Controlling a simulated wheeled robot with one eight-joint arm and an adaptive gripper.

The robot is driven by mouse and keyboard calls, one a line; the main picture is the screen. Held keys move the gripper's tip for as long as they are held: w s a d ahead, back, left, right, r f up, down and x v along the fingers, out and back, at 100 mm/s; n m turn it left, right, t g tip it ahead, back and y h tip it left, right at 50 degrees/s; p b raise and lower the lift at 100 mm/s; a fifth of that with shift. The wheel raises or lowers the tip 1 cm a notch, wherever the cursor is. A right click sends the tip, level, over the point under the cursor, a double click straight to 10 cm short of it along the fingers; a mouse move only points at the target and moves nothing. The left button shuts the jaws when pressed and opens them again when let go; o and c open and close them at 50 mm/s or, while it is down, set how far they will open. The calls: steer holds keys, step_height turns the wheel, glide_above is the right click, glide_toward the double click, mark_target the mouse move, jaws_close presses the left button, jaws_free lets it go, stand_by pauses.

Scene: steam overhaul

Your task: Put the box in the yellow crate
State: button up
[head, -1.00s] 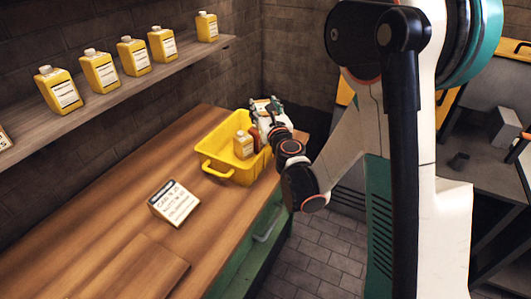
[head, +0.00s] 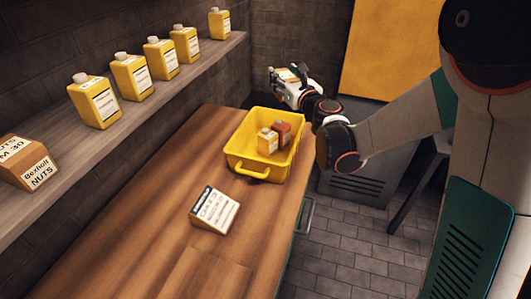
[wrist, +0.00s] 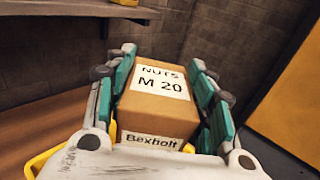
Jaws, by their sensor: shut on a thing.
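My gripper (head: 290,82) is shut on a cardboard box (wrist: 155,98) labelled "NUTS M 20" and "Bexholt"; the teal finger pads press on its two sides in the wrist view. In the head view the gripper is above and beyond the far edge of the yellow crate (head: 262,172), and the held box is mostly hidden by the fingers. Part of the crate shows in the wrist view (wrist: 40,160), at lower left.
A wall shelf (head: 150,95) at left holds several yellow bottles and another nuts box (head: 28,162). A yellow panel (head: 390,50) stands at the back right.

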steer(key=shift+w+a+r+n+g+y, duration=0.15)
steer(key=shift+a+r+n+g+y, duration=0.25)
steer(key=shift+a+r+y, duration=0.65)
steer(key=shift+a+r, duration=0.2)
steer(key=shift+a, duration=0.2)
step_height(320, 180, down, 20)
steer(key=b, duration=0.6)
steer(key=shift+r, duration=0.25)
steer(key=shift+f+b, duration=0.4)
steer(key=shift+b, duration=0.25)
steer(key=o, duration=1.3)
steer(key=shift+c, duration=0.2)
steer(key=shift+o, duration=0.3)
steer(key=shift+r, duration=0.1)
steer(key=shift+r, duration=0.1)
